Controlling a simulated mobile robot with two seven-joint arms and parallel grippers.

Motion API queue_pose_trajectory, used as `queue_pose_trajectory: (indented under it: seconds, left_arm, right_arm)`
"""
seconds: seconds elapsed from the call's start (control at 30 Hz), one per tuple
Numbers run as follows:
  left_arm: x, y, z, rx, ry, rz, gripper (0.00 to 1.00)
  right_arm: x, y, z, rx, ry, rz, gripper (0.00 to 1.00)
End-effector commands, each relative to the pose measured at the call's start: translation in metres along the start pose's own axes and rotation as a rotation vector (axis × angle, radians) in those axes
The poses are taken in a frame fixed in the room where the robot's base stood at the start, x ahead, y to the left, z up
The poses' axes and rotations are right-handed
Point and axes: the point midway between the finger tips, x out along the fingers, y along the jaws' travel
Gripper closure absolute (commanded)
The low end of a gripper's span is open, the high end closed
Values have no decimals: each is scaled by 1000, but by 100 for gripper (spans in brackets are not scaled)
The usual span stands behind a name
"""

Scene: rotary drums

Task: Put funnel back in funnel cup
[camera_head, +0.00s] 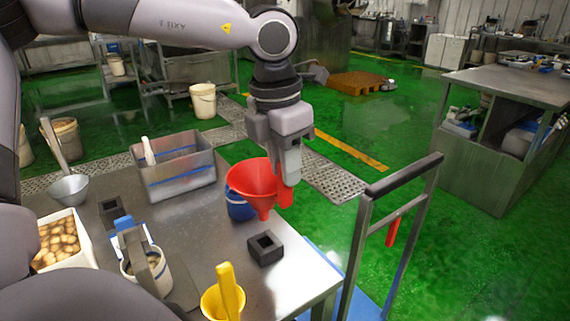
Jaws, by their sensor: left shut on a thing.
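The red funnel (250,178) hangs over the right part of the metal table, wide mouth up and spout (264,214) down. My left gripper (287,182) points down at the funnel's right side and is shut on it; the fingertips are partly hidden by a red part of the funnel. A blue cup (240,209) stands on the table behind the funnel and is partly covered by it. Whether the spout is inside the cup cannot be told, but it shows in front of the cup. My right gripper is not in view.
A black square holder (265,249) and a yellow container (222,302) stand nearer on the table (190,240). A metal bin (175,178), a ladle (69,188) and a white potato box (62,245) are to the left. A metal rail (404,178) rises at right.

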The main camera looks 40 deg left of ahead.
Motion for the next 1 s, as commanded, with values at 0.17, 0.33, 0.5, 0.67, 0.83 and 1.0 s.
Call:
queue_pose_trajectory:
  seconds: [0.17, 0.33, 0.5, 0.67, 0.83, 1.0]
  left_arm:
    - [16, 0, -2, 1, 0, 1, 100]
    - [33, 0, -4, 1, 1, 1, 100]
    - [49, 0, -6, 2, 0, 1, 100]
    - [57, 0, -7, 1, 0, 0, 100]
    - [58, 0, -7, 1, 0, 0, 100]
    - [57, 0, -7, 1, 0, 0, 100]
  right_arm:
    - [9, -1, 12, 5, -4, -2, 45]
    - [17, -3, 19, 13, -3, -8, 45]
    - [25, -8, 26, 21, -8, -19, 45]
    - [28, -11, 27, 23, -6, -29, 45]
    - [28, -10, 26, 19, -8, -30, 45]
    - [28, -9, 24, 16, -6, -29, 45]
